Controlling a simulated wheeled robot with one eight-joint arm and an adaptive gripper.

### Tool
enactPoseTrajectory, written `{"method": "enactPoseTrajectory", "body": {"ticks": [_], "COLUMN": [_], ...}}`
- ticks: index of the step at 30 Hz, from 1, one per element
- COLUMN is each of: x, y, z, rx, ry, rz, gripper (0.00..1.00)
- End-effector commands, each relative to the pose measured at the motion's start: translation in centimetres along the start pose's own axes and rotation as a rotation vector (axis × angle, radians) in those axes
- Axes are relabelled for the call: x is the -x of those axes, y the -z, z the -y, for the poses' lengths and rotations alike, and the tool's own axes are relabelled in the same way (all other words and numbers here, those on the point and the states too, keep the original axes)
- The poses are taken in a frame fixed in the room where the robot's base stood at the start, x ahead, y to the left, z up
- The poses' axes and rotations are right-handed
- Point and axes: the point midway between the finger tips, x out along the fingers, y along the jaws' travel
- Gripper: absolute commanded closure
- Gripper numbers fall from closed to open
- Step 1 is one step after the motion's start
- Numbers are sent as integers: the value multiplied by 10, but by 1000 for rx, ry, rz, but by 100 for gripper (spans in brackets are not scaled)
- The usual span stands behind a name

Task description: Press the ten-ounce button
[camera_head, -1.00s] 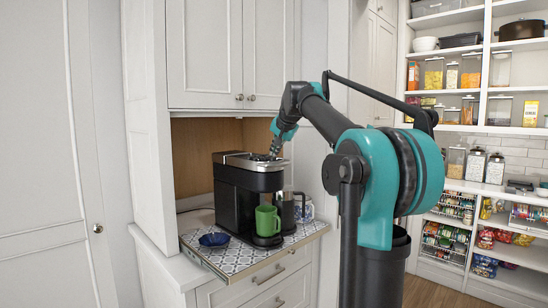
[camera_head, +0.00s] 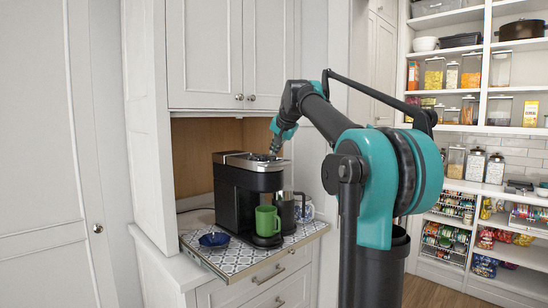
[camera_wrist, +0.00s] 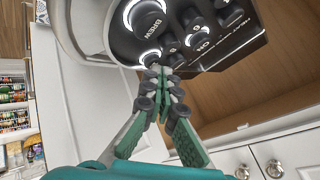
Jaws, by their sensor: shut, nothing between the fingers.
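The black coffee maker (camera_head: 246,192) with a silver top rim stands on a patterned pull-out tray. Its control panel fills the top of the wrist view, with several round dark buttons. The large BREW button (camera_wrist: 146,17) has a white lit ring. A smaller button (camera_wrist: 150,58) with a lit ring sits right by my fingertips. Its number is hidden or too small to read, so I cannot tell which is the ten-ounce button. My gripper (camera_wrist: 159,74) is shut and empty, its tips at or very near that ringed button; contact is unclear. In the head view, my gripper (camera_head: 275,147) is over the machine's top.
A green mug (camera_head: 267,220) stands at the front of the machine. A blue bowl (camera_head: 214,239) is at the left of the tray (camera_head: 240,260). Cabinet doors (camera_head: 215,50) hang above the nook. Pantry shelves (camera_head: 487,80) are on the right.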

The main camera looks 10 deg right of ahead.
Motion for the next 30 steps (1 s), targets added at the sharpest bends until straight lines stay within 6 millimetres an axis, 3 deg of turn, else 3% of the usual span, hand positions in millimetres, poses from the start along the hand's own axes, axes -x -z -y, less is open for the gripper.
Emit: {"method": "enactPoseTrajectory", "body": {"ticks": [20,30], "x": [13,33], "y": [9,24], "z": [9,24], "rx": [0,0], "ry": [0,0], "rz": [0,0], "gripper": [100,100]}}
